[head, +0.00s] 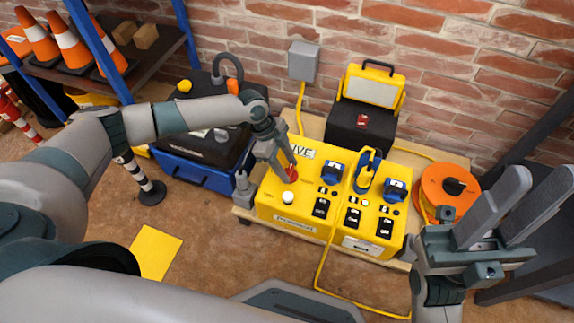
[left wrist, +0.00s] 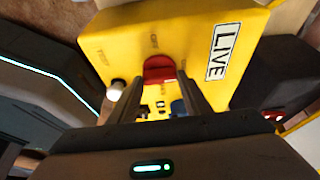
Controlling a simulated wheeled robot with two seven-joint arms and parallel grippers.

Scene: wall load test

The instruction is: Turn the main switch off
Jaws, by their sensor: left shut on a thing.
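A yellow switch box (head: 275,213) stands on a low wooden table. The main switch is a red handle (head: 292,174) on its top left part, beside a white "LIVE" label (head: 301,152). In the left wrist view the red handle (left wrist: 160,69) lies between the fingertips, with the label (left wrist: 222,52) to its right. My left gripper (head: 283,163) is shut on the red handle; its fingers partly hide it in the head view. A white round knob (head: 288,198) is just in front of it. My right gripper (head: 527,178) is open and empty at the right, away from the box.
Blue sockets (head: 335,172) and black switches (head: 320,208) cover the box. A blue-and-yellow clamp-like item (head: 367,171) stands on it. A black case with a yellow lamp (head: 372,88) is behind, an orange cable reel (head: 449,187) right, a blue toolbox (head: 190,168) left.

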